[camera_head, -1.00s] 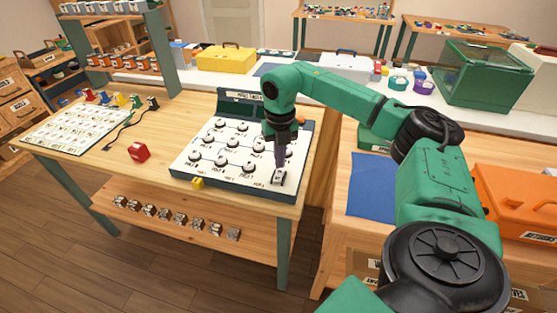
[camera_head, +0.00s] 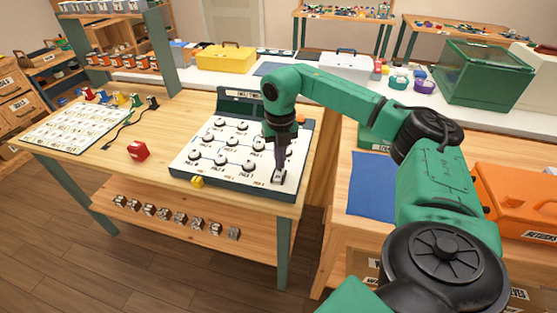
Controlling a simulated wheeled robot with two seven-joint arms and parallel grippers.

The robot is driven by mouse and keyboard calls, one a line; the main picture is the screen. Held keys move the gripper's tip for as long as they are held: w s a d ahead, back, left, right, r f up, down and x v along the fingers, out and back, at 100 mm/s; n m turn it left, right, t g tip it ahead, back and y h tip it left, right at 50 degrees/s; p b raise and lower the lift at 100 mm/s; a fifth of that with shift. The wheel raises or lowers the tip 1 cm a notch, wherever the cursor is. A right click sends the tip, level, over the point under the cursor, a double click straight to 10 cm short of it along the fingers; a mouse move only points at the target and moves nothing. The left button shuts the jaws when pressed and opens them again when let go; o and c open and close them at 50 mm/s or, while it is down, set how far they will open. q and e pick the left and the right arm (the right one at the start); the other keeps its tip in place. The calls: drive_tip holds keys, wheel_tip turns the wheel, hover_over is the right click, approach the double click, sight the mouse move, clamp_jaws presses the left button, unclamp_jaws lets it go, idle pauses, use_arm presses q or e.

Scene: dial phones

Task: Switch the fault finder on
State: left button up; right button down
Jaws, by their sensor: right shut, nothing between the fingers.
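The white panel (camera_head: 213,174) with a dark edge lies on the wooden table and carries several black round knobs on white bases. A dark upright board with a white label (camera_head: 243,96) stands at its back edge. I cannot tell for sure which part is the fault finder or its switch. My right gripper (camera_head: 278,178) is shut and empty, pointing down at the panel's front right part. Its tips are at or just above the surface; contact cannot be told. My right arm hides part of the panel's right side. My left gripper is out of view.
A blue mat (camera_head: 371,185) and an orange case (camera_head: 515,200) are on the right bench.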

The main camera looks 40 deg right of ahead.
drive_tip(key=shift+f+b, duration=0.4)
drive_tip(key=shift+f, duration=0.25)
drive_tip(key=shift+s, duration=0.1)
wheel_tip(320, 180, up, 7)
drive_tip(key=p, duration=0.6)
drive_tip(key=shift+r+p, duration=0.1)
drive_tip(key=shift+p, duration=0.25)
